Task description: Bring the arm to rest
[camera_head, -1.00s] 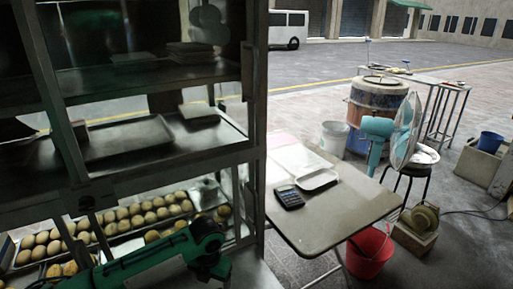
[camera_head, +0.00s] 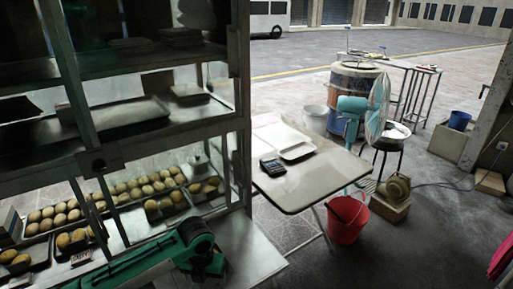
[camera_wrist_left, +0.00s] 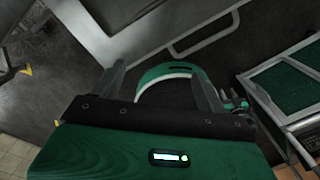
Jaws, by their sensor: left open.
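My green left arm (camera_head: 150,262) comes in at the bottom left of the head view, low in front of the bun shelf and beside the metal counter. My left gripper shows in the left wrist view (camera_wrist_left: 157,68), with its two dark fingers spread apart and nothing between them. Its fingertips cannot be made out clearly in the head view. My right gripper is in neither view.
A glass-fronted rack (camera_head: 98,160) with trays of buns (camera_head: 140,190) stands at left. A folding table (camera_head: 310,180) holds a calculator (camera_head: 272,166) and white tray (camera_head: 296,150). A red bucket (camera_head: 347,222), fan (camera_head: 377,105) and barrel oven (camera_head: 356,85) are beyond.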

